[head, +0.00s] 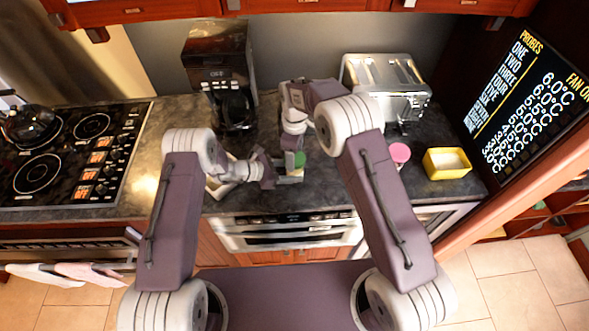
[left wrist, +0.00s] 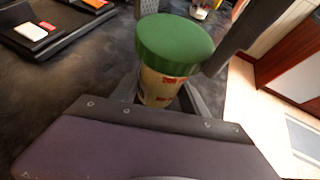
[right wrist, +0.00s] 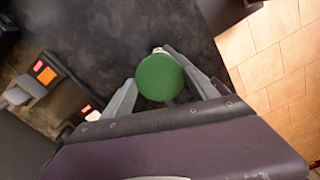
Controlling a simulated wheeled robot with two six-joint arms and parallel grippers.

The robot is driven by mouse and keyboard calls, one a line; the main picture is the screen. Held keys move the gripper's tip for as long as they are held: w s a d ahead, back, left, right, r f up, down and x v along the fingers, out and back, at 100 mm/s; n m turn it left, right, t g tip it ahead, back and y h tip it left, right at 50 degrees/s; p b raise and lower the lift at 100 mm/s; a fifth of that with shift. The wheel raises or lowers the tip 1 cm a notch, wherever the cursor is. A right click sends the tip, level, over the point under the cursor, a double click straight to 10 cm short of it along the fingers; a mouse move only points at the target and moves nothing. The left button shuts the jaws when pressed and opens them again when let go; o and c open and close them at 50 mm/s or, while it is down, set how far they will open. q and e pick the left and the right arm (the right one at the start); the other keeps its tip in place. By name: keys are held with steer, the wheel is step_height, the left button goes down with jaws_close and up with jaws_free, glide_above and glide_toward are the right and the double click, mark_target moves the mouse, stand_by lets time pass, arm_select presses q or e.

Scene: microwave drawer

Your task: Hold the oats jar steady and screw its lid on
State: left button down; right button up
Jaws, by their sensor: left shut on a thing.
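The oats jar (left wrist: 160,88) stands upright on the dark counter, a pale label showing below its green lid. My left gripper (head: 289,178) is shut on the jar's body from the left. The green lid (right wrist: 160,78) rests on top of the jar; whether it is threaded cannot be seen. It also shows in the head view (head: 299,159) and the left wrist view (left wrist: 175,42). My right gripper (head: 294,150) is over the jar, pointing down. Its fingers are apart, one on each side of the lid; I cannot make out firm contact.
A coffee maker (head: 222,75) and a toaster (head: 385,75) stand at the back. A pink round item (head: 399,152) and a yellow container (head: 447,164) are at the right. A pale open container (head: 217,188) lies behind my left wrist. The stove (head: 70,155) is far left. The counter's front edge is near the jar.

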steer(key=c, duration=0.9)
steer(key=m, duration=0.3)
steer(key=shift+m, duration=0.4)
steer(key=shift+c, duration=0.2)
steer(key=m, duration=0.3)
steer(key=shift+m, duration=0.3)
steer(key=m, duration=0.6)
steer(key=shift+m, duration=0.3)
steer(key=o, duration=1.4)
steer(key=shift+c, duration=0.2)
steer(key=shift+r, duration=2.5)
